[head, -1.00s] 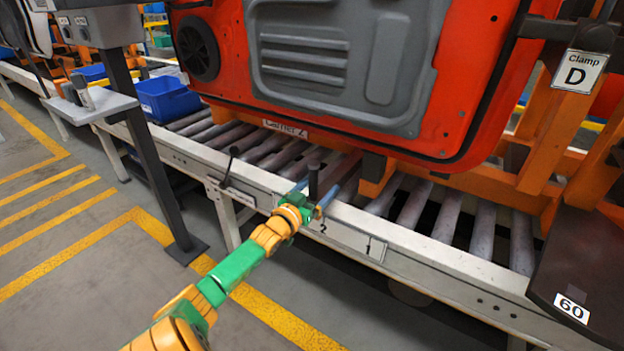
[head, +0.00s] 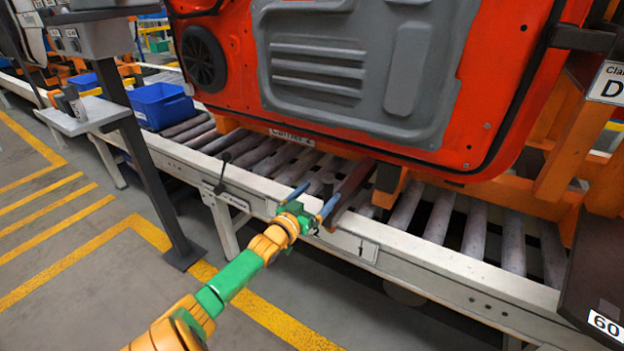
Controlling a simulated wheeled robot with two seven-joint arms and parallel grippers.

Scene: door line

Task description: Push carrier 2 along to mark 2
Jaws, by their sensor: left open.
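Carrier 2 is an orange frame with a name label (head: 297,137), holding a red door with a grey inner panel (head: 345,70) above the rollers. Mark 2 (head: 316,233) on the rail's front is mostly hidden by my gripper. Mark 1 (head: 368,251) is clear, just to its right. My right gripper is not in view.
The roller conveyor's pale rail (head: 440,268) runs across the view. A small black lever (head: 222,172) stands on it left of my gripper. A dark post with a shelf (head: 160,185) and a blue bin (head: 162,105) are left.

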